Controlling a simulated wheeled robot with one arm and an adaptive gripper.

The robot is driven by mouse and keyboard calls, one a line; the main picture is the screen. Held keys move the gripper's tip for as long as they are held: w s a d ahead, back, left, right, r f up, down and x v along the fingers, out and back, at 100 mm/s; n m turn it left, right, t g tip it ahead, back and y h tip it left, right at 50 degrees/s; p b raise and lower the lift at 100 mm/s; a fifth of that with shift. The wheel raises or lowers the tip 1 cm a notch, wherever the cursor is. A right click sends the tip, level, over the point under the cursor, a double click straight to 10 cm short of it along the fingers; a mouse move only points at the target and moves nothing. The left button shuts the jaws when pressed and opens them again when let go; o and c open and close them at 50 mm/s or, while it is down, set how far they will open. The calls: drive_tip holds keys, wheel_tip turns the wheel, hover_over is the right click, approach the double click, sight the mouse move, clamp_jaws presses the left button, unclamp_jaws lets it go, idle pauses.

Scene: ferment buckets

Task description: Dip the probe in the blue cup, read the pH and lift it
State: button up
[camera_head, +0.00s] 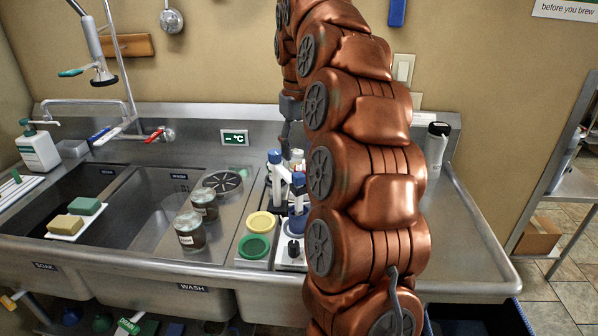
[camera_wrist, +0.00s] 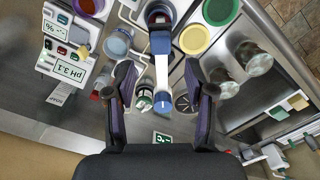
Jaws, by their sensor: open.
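A white probe (camera_wrist: 160,72) with a blue cap shows between my gripper's fingers in the wrist view. Its far end reaches a blue-rimmed cup (camera_wrist: 160,14) holding dark liquid; whether the tip is in the liquid is hidden. My gripper (camera_wrist: 158,68) is open, with gaps on both sides of the probe. A meter (camera_wrist: 68,70) in the wrist view reads pH 3.1. In the head view two blue-capped upright pieces (camera_head: 275,160) (camera_head: 298,182) stand left of my arm, which hides much of my gripper there.
A yellow cup (camera_head: 260,222) and a green cup (camera_head: 253,247) stand beside the probe area. Two jars (camera_head: 190,232) (camera_head: 204,204) stand to their left, by the sink basins (camera_head: 150,205). A small °C display (camera_head: 234,138) is at the back. A bottle (camera_head: 436,150) stands right of my arm.

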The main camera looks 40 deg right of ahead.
sight(298, 174)
drive_tip(key=shift+f+p, duration=0.8)
drive_tip(key=shift+f, duration=2.7)
clamp_jaws()
